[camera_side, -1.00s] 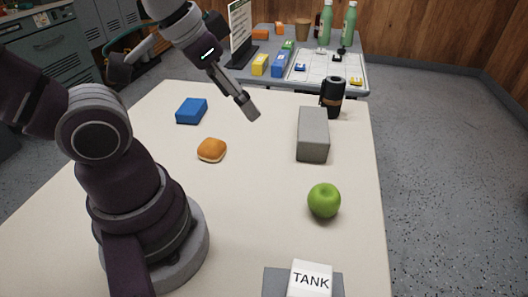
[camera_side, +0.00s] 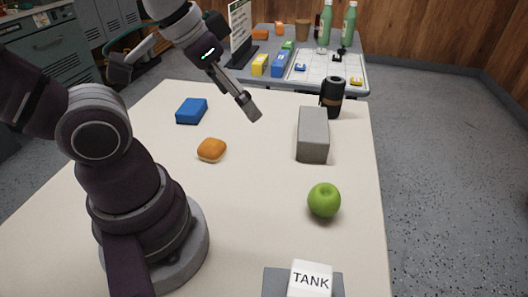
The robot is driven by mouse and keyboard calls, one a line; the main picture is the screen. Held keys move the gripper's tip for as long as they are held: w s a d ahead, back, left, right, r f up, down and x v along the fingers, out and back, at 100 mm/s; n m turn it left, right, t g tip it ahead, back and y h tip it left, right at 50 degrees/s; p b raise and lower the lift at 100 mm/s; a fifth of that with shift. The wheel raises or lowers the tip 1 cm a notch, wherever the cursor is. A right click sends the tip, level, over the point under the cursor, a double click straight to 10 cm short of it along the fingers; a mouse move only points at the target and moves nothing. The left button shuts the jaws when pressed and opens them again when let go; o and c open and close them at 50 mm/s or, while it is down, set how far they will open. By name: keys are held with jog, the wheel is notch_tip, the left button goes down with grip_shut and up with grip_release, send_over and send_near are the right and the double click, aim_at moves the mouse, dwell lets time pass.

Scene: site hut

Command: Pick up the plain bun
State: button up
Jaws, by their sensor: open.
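The plain bun (camera_side: 211,150) is a small golden-brown bun with a paler base. It lies on the cream table, left of the middle of the view, with nothing touching it. My gripper (camera_side: 251,112) is above the table, up and to the right of the bun in the picture, and apart from it. Its fingers are seen nearly edge-on and overlap in this view. It is open, and I see nothing in it.
A blue block (camera_side: 191,111) lies behind the bun. A grey block (camera_side: 313,135), a black canister (camera_side: 332,97) and a green apple (camera_side: 324,200) stand to the right. A white "TANK" block (camera_side: 311,279) is at the front. The cream table (camera_side: 250,220) is clear around the bun.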

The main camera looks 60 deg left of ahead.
jog(key=shift+o, duration=0.4)
jog(key=n+g, duration=0.5)
jog(key=n, duration=2)
send_near(210, 142)
jog(key=shift+w+d+f, duration=0.25)
jog(key=shift+w+d, duration=0.1)
jog(key=shift+w, duration=0.05)
jog(key=shift+g, duration=0.3)
jog(key=f, duration=0.9)
jog(key=shift+s+a+f, duration=0.1)
jog(key=shift+a+f, duration=0.2)
jog(key=shift+f, duration=0.65)
jog(key=c, duration=1.2)
